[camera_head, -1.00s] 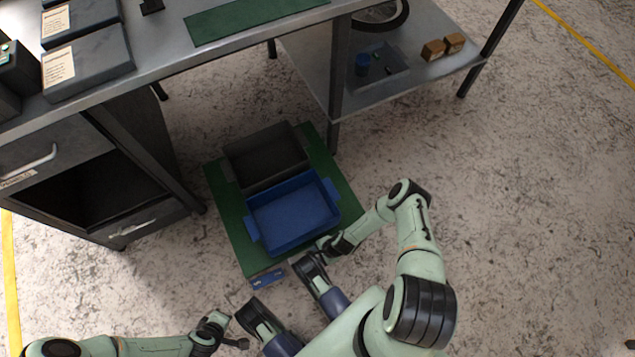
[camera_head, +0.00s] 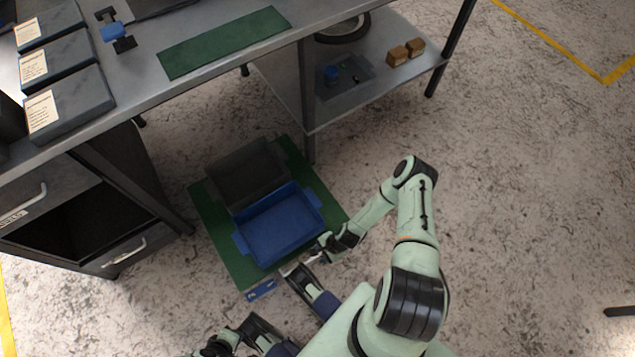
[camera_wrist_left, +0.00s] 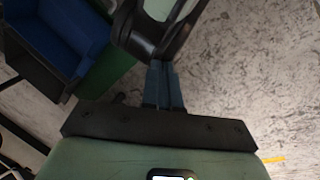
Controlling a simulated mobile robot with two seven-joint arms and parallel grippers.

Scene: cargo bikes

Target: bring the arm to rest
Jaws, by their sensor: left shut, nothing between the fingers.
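My left gripper (camera_wrist_left: 165,85) shows in the left wrist view with its two blue-grey fingers together and nothing between them. In the head view only a dark part of the left arm's end shows at the bottom edge, and the rest of that arm is out of frame. My right arm is bent, and its gripper (camera_head: 315,252) points down and left by the near right edge of the green mat (camera_head: 215,240). Its fingers are too small to tell whether they are open.
A blue bin (camera_head: 280,225) and a dark grey bin (camera_head: 230,180) stand on the mat. A small blue item (camera_head: 261,289) lies at the mat's near edge. The workbench (camera_head: 150,80) with drawers stands behind, and its lower shelf (camera_head: 370,100) holds small boxes.

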